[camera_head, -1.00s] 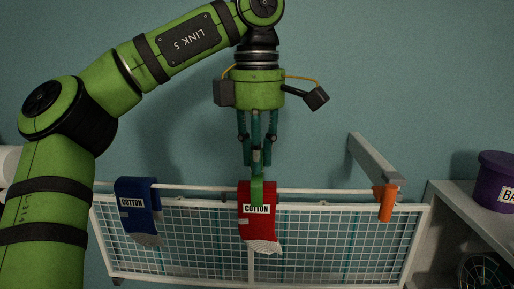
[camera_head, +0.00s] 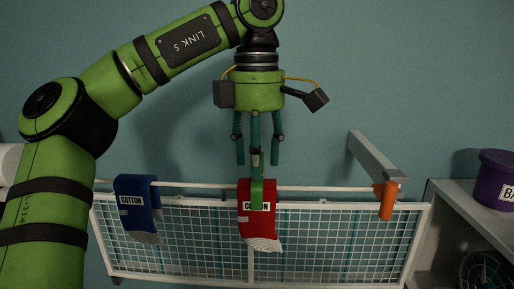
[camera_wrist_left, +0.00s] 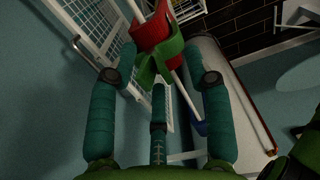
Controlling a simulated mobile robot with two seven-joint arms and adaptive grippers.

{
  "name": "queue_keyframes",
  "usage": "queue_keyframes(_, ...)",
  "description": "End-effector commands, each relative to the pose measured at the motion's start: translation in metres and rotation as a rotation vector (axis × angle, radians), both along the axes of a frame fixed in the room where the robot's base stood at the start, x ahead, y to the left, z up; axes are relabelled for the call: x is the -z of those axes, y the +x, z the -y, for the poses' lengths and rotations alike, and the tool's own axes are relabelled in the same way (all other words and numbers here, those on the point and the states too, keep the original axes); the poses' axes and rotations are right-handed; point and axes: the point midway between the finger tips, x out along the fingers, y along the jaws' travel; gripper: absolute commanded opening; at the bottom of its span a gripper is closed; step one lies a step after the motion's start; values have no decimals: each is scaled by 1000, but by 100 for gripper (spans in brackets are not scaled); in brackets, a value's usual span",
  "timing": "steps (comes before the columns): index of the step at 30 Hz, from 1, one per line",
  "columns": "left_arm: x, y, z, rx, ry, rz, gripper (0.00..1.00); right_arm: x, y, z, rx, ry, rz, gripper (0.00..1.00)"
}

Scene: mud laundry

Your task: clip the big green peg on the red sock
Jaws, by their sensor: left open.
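The red sock (camera_head: 257,231) hangs over the rack's top rail at the middle in the head view, and it also shows in the left wrist view (camera_wrist_left: 150,31). The big green peg (camera_head: 257,193) sits astride the sock at the rail, covering part of its label; in the left wrist view the peg (camera_wrist_left: 160,62) straddles the red cloth. My left gripper (camera_head: 257,163) points down just above the peg. Its fingers are spread open, and the peg is not gripped between them. My right gripper is not in view.
A blue sock (camera_head: 138,207) hangs on the same white wire rack (camera_head: 330,240), to the left. An orange peg (camera_head: 386,201) is at the rack's right, by a grey bracket (camera_head: 374,160). A purple tub (camera_head: 497,180) stands on a shelf at right.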

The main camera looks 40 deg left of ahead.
Motion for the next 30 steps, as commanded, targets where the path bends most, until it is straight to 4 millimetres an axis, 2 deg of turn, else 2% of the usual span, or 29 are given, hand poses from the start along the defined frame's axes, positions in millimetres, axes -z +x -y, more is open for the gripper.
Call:
queue_keyframes(5,-13,0,1,-1,2,2,50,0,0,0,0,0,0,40)
queue_keyframes(14,-55,0,0,-5,3,5,50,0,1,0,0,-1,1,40)
queue_keyframes(22,-71,0,0,0,1,-1,50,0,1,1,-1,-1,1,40)
queue_keyframes(30,-75,0,0,0,0,1,50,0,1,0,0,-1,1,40)
